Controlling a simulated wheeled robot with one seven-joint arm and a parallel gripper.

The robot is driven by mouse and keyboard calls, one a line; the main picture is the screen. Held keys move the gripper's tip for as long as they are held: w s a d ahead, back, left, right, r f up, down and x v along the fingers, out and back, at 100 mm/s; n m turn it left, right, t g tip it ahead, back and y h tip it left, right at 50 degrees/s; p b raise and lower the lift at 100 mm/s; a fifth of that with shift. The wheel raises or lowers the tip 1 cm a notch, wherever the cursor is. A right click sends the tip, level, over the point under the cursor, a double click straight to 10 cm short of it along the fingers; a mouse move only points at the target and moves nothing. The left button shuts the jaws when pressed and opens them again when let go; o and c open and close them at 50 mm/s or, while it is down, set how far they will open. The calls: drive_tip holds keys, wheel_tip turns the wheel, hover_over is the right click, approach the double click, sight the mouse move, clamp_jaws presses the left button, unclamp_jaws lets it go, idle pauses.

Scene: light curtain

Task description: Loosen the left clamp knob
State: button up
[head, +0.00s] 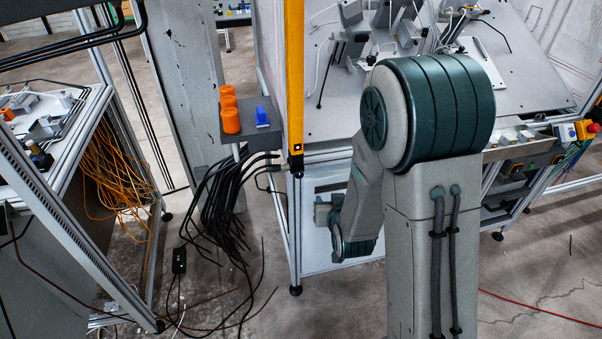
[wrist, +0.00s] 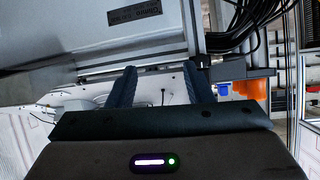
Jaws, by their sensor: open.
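The tall yellow light curtain (head: 294,80) stands upright left of my arm in the head view. A small dark part shows at its lower end, but I cannot make out a left clamp knob there. My gripper (wrist: 160,78) is open and empty in the wrist view, its two dark fingers apart. Its fingertips are near a grey metal edge (wrist: 80,77), and I cannot tell whether they touch it. In the head view my gripper is hidden or cannot be made out behind my arm. No clamp knob can be identified in the wrist view.
A grey box (head: 246,131) left of the curtain bears orange cylindrical parts (head: 231,118) and a blue part (head: 262,116). Black cables (head: 215,195) hang below it. A metal-framed bench (head: 330,120) stands behind my arm. Concrete floor (head: 330,300) is clear at the lower middle.

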sight(300, 175)
drive_tip(key=shift+s+a+f+n+t+y+p, duration=0.8)
drive_tip(key=shift+s+a+n+t+y+p, duration=0.6)
drive_tip(key=shift+a+t, duration=0.95)
drive_tip(key=shift+m+t, duration=0.25)
drive_tip(key=shift+m, duration=0.05)
drive_tip(key=b+x, duration=0.1)
drive_tip(key=b, duration=0.2)
drive_tip(key=b+x, duration=0.2)
drive_tip(key=b, duration=0.2)
drive_tip(key=b+x, duration=0.1)
drive_tip(key=b, duration=0.2)
drive_tip(key=shift+w+f, duration=0.15)
drive_tip(key=shift+f, duration=0.1)
drive_tip(key=b, duration=0.4)
drive_tip(key=shift+w, duration=0.25)
drive_tip(key=x, duration=0.2)
drive_tip(key=p+x, duration=0.1)
drive_tip(key=x, duration=0.5)
drive_tip(key=shift+w+a+r+p, duration=0.15)
drive_tip(key=shift+r+p, duration=0.1)
drive_tip(key=shift+p, duration=0.15)
drive_tip(key=c, duration=1)
